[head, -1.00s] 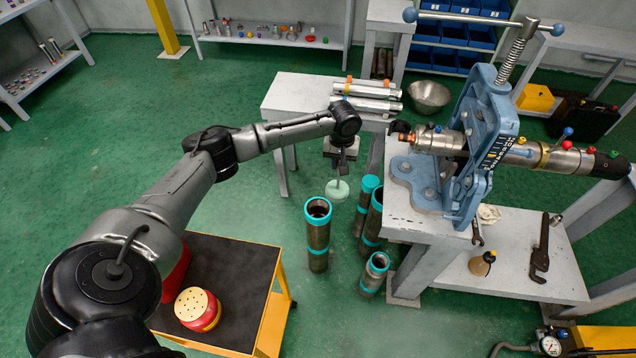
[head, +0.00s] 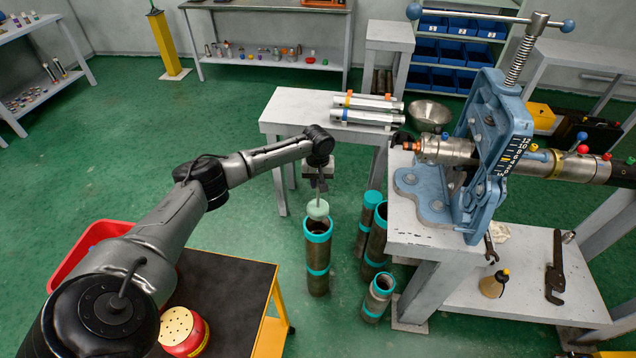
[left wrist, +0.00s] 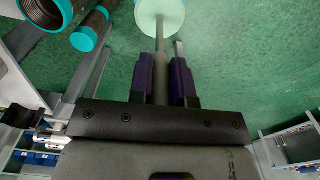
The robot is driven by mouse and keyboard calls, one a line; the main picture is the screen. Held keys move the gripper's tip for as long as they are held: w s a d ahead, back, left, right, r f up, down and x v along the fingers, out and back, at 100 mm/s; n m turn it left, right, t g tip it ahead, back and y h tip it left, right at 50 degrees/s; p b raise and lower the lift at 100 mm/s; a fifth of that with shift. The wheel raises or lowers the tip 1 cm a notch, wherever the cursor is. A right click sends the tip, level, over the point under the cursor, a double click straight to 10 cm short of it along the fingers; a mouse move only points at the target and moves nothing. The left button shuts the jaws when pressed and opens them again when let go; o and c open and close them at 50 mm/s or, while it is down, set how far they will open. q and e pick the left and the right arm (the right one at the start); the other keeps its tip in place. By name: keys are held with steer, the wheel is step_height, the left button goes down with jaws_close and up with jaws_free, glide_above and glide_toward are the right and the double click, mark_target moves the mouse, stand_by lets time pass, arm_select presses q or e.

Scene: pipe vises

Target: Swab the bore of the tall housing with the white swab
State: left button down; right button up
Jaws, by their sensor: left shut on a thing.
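My left gripper (head: 320,184) points down and is shut on the thin rod of the swab (head: 318,209), whose round pale head hangs below. In the left wrist view the rod runs between the purple finger pads (left wrist: 160,82), with the pale disc of the swab (left wrist: 160,14) beyond them. The tall housing (head: 318,258), a dark upright tube with teal bands, stands on the floor below. In the head view the swab head overlaps the far edge of its open mouth; I cannot tell whether it touches the rim. My right gripper is not in view.
Several other teal-banded tubes (head: 376,246) stand just right of the tall housing, beside the bench (head: 418,236) with the blue vise (head: 497,140). A dark-topped cart (head: 225,290) is at left front. A low table (head: 290,110) stands behind.

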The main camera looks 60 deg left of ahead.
mark_target(318, 189)
arm_select(q)
steer(key=shift+f+b, duration=1.8)
steer(key=shift+b, duration=0.35)
steer(key=shift+f, duration=1.1)
steer(key=shift+p, duration=0.55)
steer(key=shift+p, duration=0.3)
